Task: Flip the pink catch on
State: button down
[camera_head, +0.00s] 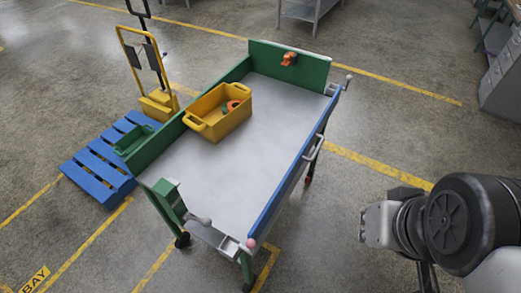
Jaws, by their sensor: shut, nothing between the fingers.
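The pink catch (251,243) shows as a small pink ball knob at the near end of the table cart, by the lower end of the blue side panel (291,184). It sits beside a small grey bracket (229,244). The knob is too small to tell the catch's exact position. My arm (455,222) is at the lower right, apart from the cart and well to the right of the pink knob. My gripper's fingertips cannot be made out in this view.
The grey-topped cart (250,160) holds a yellow bin (218,112). Its green end panel (262,57) carries an orange item (289,59). A grey knob (204,220) is left of the pink one. A blue pallet (98,165) lies left. Floor between cart and arm is clear.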

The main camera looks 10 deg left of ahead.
aim_at(250, 243)
jog(key=u, duration=1.2)
jog(key=k+l, duration=0.1)
jog(key=l, duration=0.2)
